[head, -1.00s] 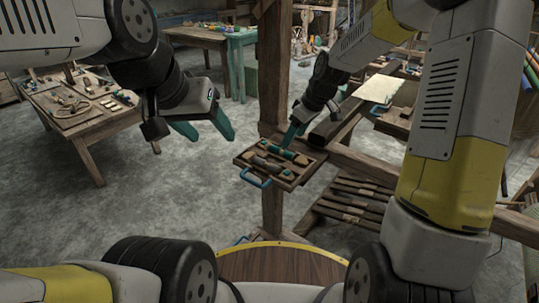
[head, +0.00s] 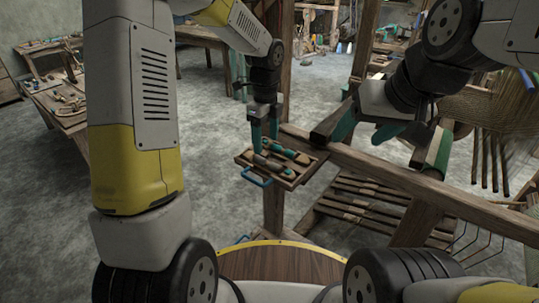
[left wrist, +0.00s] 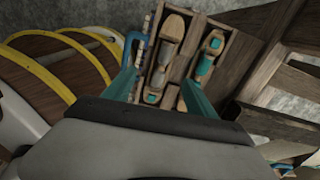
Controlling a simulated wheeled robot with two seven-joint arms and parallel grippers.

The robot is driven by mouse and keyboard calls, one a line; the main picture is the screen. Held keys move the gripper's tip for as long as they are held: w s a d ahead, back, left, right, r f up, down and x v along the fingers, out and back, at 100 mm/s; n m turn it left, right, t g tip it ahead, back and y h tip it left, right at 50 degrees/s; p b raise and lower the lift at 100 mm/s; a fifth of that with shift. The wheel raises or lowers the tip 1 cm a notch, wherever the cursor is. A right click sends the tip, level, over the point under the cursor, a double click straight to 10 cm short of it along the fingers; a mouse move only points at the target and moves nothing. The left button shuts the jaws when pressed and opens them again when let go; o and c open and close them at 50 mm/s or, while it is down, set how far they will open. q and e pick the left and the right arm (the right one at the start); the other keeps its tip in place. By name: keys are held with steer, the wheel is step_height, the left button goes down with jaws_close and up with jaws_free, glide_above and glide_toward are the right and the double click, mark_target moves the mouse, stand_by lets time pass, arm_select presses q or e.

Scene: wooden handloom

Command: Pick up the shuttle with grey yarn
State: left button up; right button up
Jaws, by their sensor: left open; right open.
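The shuttle with grey yarn (head: 267,164) lies in a small wooden tray (head: 246,157), on the side near the tray's blue handle. It also shows in the left wrist view (left wrist: 164,55). A second shuttle with teal yarn (head: 291,154) lies beside it, and shows on the right in the left wrist view (left wrist: 206,65). My left gripper (head: 264,136) is open, pointing down over the tray. In the left wrist view its fingers (left wrist: 158,80) appear on either side of the grey-yarn shuttle, not closed on it. My right gripper (head: 367,130) is open and empty, right of the tray.
The tray's blue handle (head: 257,178) sticks out at its front left. A wooden post (head: 273,212) stands below the tray, and a loom beam (head: 420,185) runs to the right. A green and tan object (head: 437,152) is near my right gripper. Open floor lies left.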

mark_target(267, 162)
arm_select(q)
steer(key=shift+w+d+f+m, duration=0.1)
steer(key=shift+w+f+m, duration=0.1)
steer(key=shift+f, duration=0.25)
steer(key=shift+w+d+f+m, duration=0.1)
steer(key=shift+f+m, duration=0.1)
steer(key=shift+f, duration=0.2)
step_height(267, 162, down, 7)
steer(key=shift+s+f, duration=0.1)
steer(key=shift+c, duration=0.4)
jaws_close()
